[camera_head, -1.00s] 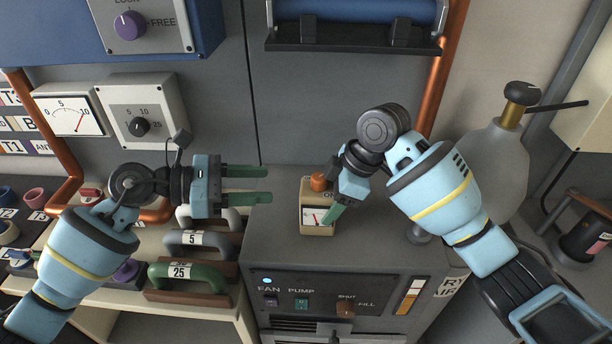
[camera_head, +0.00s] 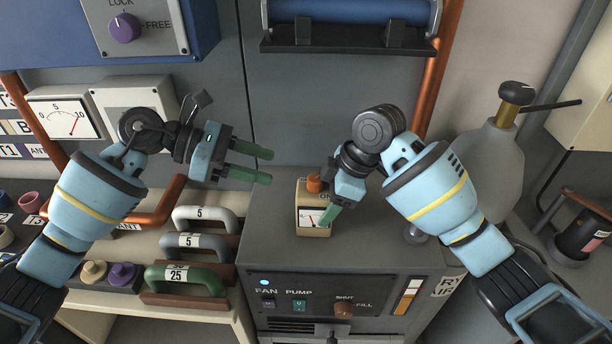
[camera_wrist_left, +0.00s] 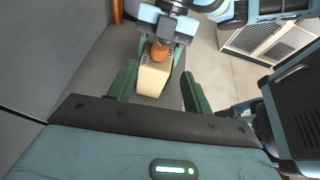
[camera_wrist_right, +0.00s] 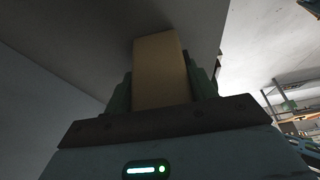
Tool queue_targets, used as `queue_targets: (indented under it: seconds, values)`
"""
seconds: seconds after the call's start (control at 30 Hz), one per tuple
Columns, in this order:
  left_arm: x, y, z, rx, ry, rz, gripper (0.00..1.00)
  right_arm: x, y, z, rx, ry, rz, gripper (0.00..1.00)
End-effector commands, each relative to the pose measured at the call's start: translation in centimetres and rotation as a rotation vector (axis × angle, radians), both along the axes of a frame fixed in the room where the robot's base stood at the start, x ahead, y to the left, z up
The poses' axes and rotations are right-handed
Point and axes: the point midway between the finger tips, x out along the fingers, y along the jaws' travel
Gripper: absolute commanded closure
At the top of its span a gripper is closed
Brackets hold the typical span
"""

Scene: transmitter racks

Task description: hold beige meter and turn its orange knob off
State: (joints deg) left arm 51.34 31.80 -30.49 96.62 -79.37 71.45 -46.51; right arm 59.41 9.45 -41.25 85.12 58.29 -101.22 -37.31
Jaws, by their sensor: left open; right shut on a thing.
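The beige meter (camera_head: 314,228) stands upright on top of the grey cabinet, with a white dial on its front and an orange knob (camera_head: 315,183) on its top. My right gripper (camera_head: 329,212) is shut on the meter's body; its fingers lie on both sides of the beige case (camera_wrist_right: 160,72) in the right wrist view. My left gripper (camera_head: 268,166) is open and empty, to the left of the meter and a little above it. In the left wrist view, the meter (camera_wrist_left: 153,79) and orange knob (camera_wrist_left: 160,52) show beyond the open left fingers (camera_wrist_left: 158,88). The knob's pointing direction is hard to tell.
The grey cabinet (camera_head: 375,240) has free top space around the meter. Several handled weights, one a green 25 (camera_head: 185,278), stand on the left shelf. A grey bottle (camera_head: 490,165) stands at right. A blue roll (camera_head: 350,12) hangs above at the back.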

Motion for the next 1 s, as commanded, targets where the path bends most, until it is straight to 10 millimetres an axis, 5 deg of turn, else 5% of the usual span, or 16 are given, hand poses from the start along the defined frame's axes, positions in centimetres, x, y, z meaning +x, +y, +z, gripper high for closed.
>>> queue_targets:
  seconds: [0.5,0.93,1.0]
  values:
    - [0.5,-7.8,-3.1,-0.002,-0.001,-0.001,0.5,0.0,0.0,0.1,0.001,-0.002,0.0,0.79]
    - [0.7,-8.6,-3.5,-0.001,-0.001,0.001,0.5,0.0,0.0,0.1,0.001,-0.002,0.0,0.79]
    - [0.7,-8.6,-3.5,-0.001,-0.001,0.001,0.56,0.0,0.0,0.1,0.001,-0.002,0.0,0.79]
